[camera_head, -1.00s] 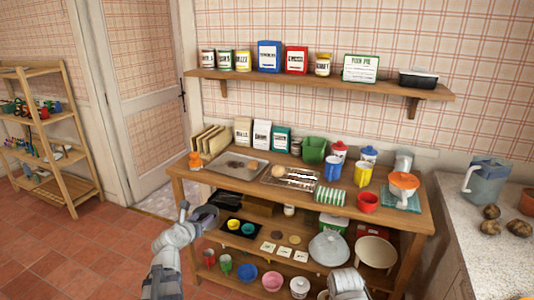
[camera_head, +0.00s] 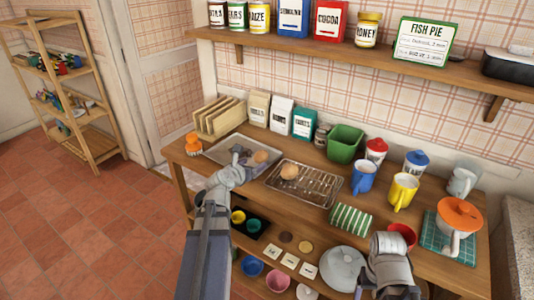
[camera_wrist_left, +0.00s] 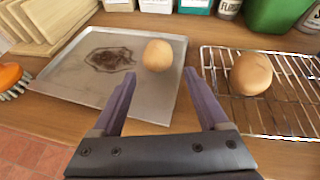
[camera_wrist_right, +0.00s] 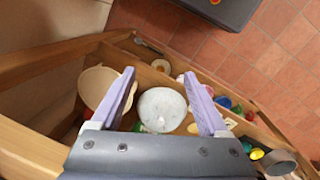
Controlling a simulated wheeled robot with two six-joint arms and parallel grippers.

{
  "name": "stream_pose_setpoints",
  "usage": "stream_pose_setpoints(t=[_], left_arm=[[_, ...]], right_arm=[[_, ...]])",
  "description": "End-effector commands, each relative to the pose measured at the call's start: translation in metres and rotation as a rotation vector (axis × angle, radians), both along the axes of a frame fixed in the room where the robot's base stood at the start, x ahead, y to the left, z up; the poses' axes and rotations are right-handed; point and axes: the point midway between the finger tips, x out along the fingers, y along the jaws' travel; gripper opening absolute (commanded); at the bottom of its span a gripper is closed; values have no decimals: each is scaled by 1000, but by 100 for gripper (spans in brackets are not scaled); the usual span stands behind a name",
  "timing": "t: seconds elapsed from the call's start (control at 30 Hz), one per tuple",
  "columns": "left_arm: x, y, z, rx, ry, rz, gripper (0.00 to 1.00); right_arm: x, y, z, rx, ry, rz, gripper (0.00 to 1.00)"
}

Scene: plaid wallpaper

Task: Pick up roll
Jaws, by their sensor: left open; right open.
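One round tan roll (camera_head: 261,156) lies on the grey baking tray (camera_head: 219,158), near its right side. A second roll (camera_head: 289,172) sits on the wire rack (camera_head: 312,184) to the right. My left gripper (camera_head: 240,156) is over the tray, just left of the first roll in the head view. In the left wrist view, its fingers (camera_wrist_left: 160,76) are open and empty, with the tray roll (camera_wrist_left: 158,55) straight ahead between the fingertips' lines. The rack roll (camera_wrist_left: 251,74) is right of the fingers. My right gripper (camera_wrist_right: 160,76) is open and empty, facing the lower shelves.
An orange-handled brush (camera_head: 193,142) stands left of the tray, below wooden boards (camera_head: 219,118). Lower shelves hold a white lid (camera_head: 342,266) and bowls.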

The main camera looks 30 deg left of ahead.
Motion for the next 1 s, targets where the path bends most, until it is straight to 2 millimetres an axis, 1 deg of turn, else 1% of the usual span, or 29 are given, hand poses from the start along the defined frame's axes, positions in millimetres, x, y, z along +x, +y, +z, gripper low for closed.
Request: stream_pose_setpoints(t=[0.03, 0.17, 0.37, 0.43, 0.57, 0.7, 0.77, 1.0], left_arm=[[6, 1, -4, 1, 0, -1, 78], [19, 3, -9, 1, 0, 0, 78], [23, 4, -10, 0, 0, 1, 78], [27, 5, -12, 0, 0, 0, 78], [43, 8, -18, 1, 0, -1, 78], [63, 11, -26, 1, 0, -1, 78], [68, 12, -28, 0, 1, -1, 78], [69, 11, -27, 0, 0, 0, 78]], right_arm=[[0, 0, -4, 0, 0, 0, 85], [0, 0, -9, 0, 0, 0, 100], [0, 0, -10, 0, 0, 0, 100], [0, 0, -12, 0, 0, 0, 100], [0, 0, -18, 0, 0, 0, 100], [0, 0, -26, 0, 0, 0, 100], [0, 0, -28, 0, 0, 0, 100], [0, 0, -27, 0, 0, 0, 100]])
